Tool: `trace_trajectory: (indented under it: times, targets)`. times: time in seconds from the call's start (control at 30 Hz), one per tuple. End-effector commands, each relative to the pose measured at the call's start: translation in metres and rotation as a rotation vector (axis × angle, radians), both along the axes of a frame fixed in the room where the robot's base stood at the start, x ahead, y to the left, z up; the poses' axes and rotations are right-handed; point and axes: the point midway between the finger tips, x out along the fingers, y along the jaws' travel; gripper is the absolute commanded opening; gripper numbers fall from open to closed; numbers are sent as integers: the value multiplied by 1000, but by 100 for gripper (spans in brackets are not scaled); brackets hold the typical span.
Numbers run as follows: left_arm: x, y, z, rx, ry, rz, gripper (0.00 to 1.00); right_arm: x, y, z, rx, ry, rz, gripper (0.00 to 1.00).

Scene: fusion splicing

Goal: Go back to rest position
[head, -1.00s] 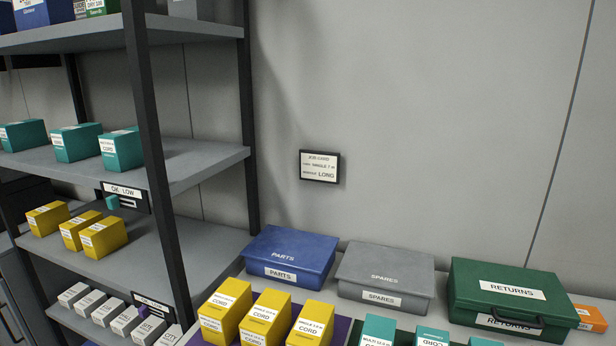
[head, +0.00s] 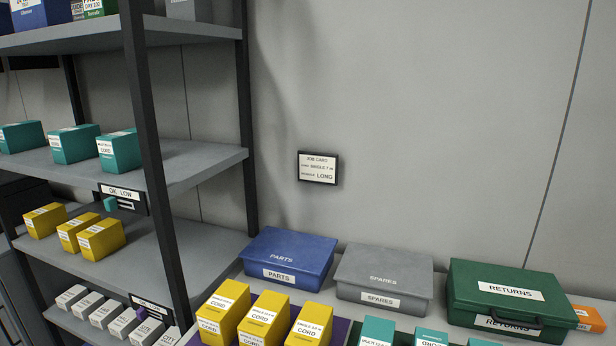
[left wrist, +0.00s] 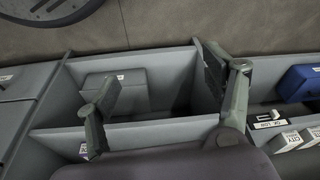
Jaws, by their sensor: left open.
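My left gripper (left wrist: 165,105) shows in the left wrist view with its two fingers wide apart and nothing between them. Beneath it is a grey open bin with compartments (left wrist: 160,132). A grey box (left wrist: 115,92) lies in the compartment behind the left finger. No gripper shows in the head view, and my right gripper is in neither view.
The head view shows a shelf rack (head: 190,165) with teal, yellow and white boxes on the left. A blue PARTS box (head: 290,255), grey SPARES box (head: 384,275) and green RETURNS case (head: 512,298) stand along the wall. A job card (head: 318,167) hangs above.

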Motion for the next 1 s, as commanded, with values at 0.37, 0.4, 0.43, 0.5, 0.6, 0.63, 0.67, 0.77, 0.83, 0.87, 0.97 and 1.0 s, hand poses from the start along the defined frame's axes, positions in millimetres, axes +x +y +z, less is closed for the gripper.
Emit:
trace_trajectory:
  times: [0.37,0.4,0.43,0.5,0.6,0.63,0.67,0.77,0.83,0.87,0.97,1.0]
  targets:
    - [-90,13,-168,10,91,-18,75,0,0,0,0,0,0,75]
    - [-103,16,-181,12,99,-19,75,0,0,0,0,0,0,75]
    - [-113,17,-189,12,105,-21,75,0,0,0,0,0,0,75]
    - [-136,22,-205,15,117,-23,75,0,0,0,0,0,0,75]
    - [-162,27,-221,16,130,-27,75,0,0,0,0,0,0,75]
    - [-169,28,-224,17,133,-28,75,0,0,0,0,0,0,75]
    - [-174,29,-226,18,135,-29,75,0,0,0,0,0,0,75]
    - [-186,32,-231,19,139,-31,75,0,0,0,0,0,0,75]
    - [-191,33,-233,19,141,-31,75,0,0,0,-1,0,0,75]
    - [-191,33,-233,19,141,-31,75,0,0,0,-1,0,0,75]
    - [-191,33,-233,19,141,-31,75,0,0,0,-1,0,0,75]
    - [-191,33,-233,19,141,-31,75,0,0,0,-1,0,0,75]
